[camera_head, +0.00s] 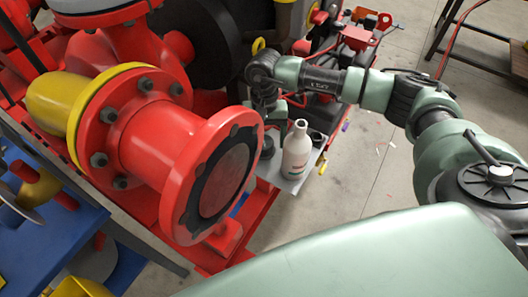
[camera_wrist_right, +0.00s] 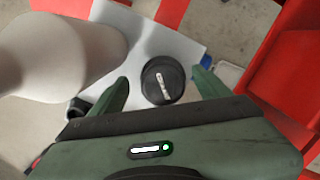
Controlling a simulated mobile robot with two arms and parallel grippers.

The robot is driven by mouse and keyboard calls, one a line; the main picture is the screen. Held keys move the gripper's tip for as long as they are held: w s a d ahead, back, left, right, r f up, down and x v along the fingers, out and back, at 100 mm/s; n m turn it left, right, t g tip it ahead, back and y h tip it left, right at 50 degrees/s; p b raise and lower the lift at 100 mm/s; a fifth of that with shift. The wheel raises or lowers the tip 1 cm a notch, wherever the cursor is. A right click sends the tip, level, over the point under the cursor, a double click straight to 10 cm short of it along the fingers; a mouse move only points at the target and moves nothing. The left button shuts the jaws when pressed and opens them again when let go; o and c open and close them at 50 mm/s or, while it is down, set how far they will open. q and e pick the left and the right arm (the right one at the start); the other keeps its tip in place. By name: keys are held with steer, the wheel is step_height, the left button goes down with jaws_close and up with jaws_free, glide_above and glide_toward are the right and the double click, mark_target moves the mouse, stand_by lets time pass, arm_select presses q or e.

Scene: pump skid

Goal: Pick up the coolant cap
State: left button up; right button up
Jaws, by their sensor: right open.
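The coolant cap (camera_wrist_right: 162,80), a round black cap with a white mark on top, sits on a light grey tray (camera_wrist_right: 180,45) in the right wrist view. My right gripper (camera_head: 272,110) is open, its two green fingers on either side of the cap, with a gap showing on each side. In the head view the gripper hangs over the tray beside a white bottle (camera_head: 296,150), and a dark round shape (camera_head: 267,146) below it appears to be the cap. My left gripper is not in view.
The white bottle (camera_wrist_right: 60,50) stands close to the left finger in the wrist view. A large red flanged pipe (camera_head: 165,150) is left of the gripper. Red frame parts (camera_wrist_right: 290,75) lie to the right in the wrist view. Open floor (camera_head: 375,170) is right of the tray.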

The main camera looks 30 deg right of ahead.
mark_target(264, 142)
steer(key=f+b, duration=0.1)
steer(key=f, duration=0.1)
steer(key=f+b, duration=0.1)
steer(key=f, duration=0.1)
steer(key=shift+w+f, duration=0.2)
steer(key=shift+f, duration=0.15)
steer(key=c, duration=1.4)
step_height(264, 142, up, 20)
steer(key=p, duration=1)
